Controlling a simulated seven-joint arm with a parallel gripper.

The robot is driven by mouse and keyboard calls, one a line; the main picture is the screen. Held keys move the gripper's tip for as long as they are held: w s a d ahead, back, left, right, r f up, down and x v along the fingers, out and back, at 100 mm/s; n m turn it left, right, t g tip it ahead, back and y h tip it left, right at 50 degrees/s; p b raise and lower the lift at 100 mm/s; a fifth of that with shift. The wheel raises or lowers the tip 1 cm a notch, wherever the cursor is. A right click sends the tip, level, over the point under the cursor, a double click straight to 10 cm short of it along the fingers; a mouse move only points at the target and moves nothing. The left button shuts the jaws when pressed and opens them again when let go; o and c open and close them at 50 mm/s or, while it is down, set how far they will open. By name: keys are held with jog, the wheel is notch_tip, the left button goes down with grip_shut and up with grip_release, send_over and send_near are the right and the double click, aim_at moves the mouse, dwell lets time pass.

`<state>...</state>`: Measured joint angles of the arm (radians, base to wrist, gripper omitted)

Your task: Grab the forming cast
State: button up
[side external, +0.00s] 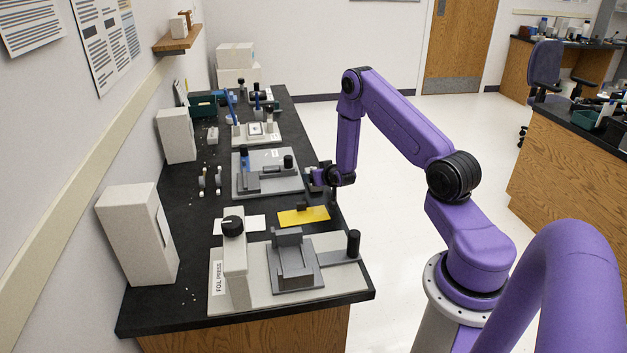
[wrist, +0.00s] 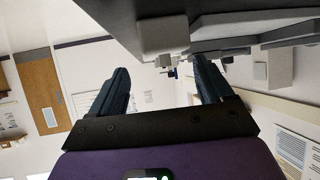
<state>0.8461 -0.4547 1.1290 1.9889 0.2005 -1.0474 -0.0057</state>
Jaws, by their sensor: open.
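I cannot tell for certain which item is the forming cast. A grey stepped block (side external: 294,262) sits on the base of the foil press (side external: 236,265) at the front of the bench. A small pale piece with a dark outline (side external: 255,129) lies on a white fixture further back. My gripper (side external: 320,180) is at the bench's right edge, beside the grey fixture plate (side external: 268,174). In the wrist view my gripper (wrist: 160,72) has its two dark fingers spread apart with nothing between them.
A yellow sheet (side external: 303,216) and a white sheet (side external: 240,224) lie behind the foil press. White boxes (side external: 150,232) stand along the wall side. Black-knobbed posts stick up from the fixtures. The floor right of the black bench is open.

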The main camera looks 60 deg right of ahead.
jog(key=shift+x, duration=1.5)
jog(key=shift+r, duration=0.1)
jog(key=c, duration=1.4)
jog(key=shift+o, duration=0.2)
jog(key=shift+w+r, duration=0.1)
jog(key=shift+r, duration=0.6)
jog(key=w+d+r+v, duration=0.1)
jog(key=r+v, duration=0.2)
jog(key=v, duration=1.4)
jog(key=shift+s+r, duration=0.25)
